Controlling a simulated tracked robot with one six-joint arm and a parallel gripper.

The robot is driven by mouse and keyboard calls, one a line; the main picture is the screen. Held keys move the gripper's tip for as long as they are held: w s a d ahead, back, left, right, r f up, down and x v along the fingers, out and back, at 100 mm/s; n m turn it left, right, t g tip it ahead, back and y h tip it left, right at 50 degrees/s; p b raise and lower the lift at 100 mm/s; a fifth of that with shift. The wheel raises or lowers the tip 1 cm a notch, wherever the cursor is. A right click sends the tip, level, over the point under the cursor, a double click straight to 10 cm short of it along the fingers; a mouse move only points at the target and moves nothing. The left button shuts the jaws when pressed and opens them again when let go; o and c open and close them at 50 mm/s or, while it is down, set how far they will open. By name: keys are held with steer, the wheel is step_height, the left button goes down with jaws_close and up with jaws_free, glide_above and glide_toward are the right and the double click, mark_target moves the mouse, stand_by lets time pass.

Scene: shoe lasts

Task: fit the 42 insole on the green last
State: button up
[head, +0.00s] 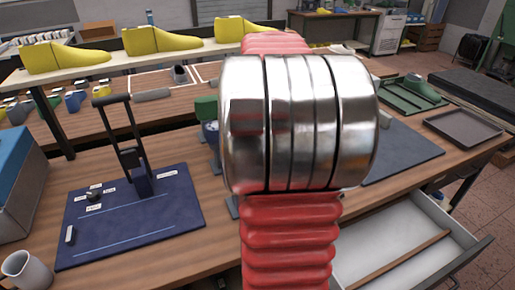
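A green shoe-shaped form (424,88), seemingly the green last, lies at the back right beside a green tray (392,98). A smaller green piece (205,108) tops a stand at the centre, partly hidden behind my red, metal-banded arm; I cannot tell what it is. No insole marked 42 can be made out. My gripper does not show; my arm fills the middle of the view and hides what is behind it.
Yellow lasts (153,39) line a raised shelf. A dark blue mat (120,225) holds a black lever tool (128,150) and small white labels, unreadable. An open drawer (405,245) juts out front right. A dark tray (463,127) lies right.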

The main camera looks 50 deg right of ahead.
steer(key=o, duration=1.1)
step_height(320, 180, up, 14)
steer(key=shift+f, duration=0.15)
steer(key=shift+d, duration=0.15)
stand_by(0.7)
